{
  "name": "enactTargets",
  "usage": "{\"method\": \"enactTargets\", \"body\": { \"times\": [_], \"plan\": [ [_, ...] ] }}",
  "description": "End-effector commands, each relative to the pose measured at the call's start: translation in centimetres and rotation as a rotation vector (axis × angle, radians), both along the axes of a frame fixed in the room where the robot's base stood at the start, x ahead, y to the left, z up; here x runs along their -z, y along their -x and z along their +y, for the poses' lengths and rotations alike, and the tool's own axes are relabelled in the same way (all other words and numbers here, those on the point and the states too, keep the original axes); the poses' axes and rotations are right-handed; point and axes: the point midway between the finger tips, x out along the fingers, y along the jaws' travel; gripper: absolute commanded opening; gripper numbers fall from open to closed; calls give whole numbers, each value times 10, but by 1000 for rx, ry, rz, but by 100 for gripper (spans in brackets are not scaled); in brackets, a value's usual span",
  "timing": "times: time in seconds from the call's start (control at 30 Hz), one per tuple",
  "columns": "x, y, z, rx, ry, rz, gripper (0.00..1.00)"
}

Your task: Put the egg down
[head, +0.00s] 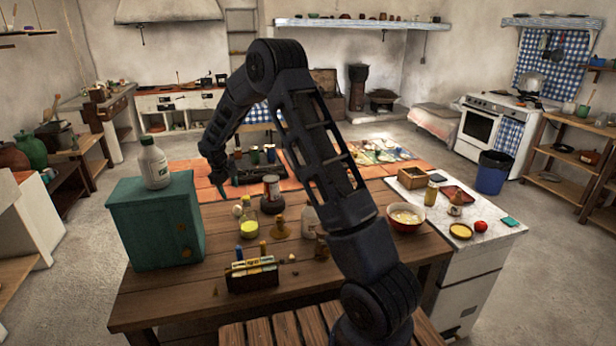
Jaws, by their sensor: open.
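A small pale, rounded thing that looks like the egg (237,211) is on the wooden table (190,290), just behind a jar with yellow contents (248,229). It is small in the picture, and I cannot tell exactly what it rests on. My arm arches over the table. My gripper (222,190) points down, a little above and to the left of the egg in the picture. It is open, and I see nothing held in it. The gap between gripper and egg is hard to judge.
A teal cabinet (150,225) with a white bottle (153,164) on top stands left. A dark jar (272,195), a small rack (252,272) and bottles crowd the table's middle. A red bowl (405,217) stands right. The table's front left is mostly clear.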

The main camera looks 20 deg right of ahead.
Motion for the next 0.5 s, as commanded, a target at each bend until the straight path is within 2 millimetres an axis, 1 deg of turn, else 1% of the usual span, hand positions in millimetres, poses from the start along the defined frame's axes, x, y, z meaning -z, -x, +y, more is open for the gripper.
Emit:
{"method": "enactTargets", "body": {
  "times": [0.13, 0.27, 0.4, 0.5],
  "plan": [
    [-37, 11, -24, 41, -16, -17, 58],
    [-78, 29, -53, 94, -38, -35, 58],
    [-118, 54, -85, 150, -62, -55, 58],
    [-144, 74, -106, 189, -78, -67, 58]
  ]
}}
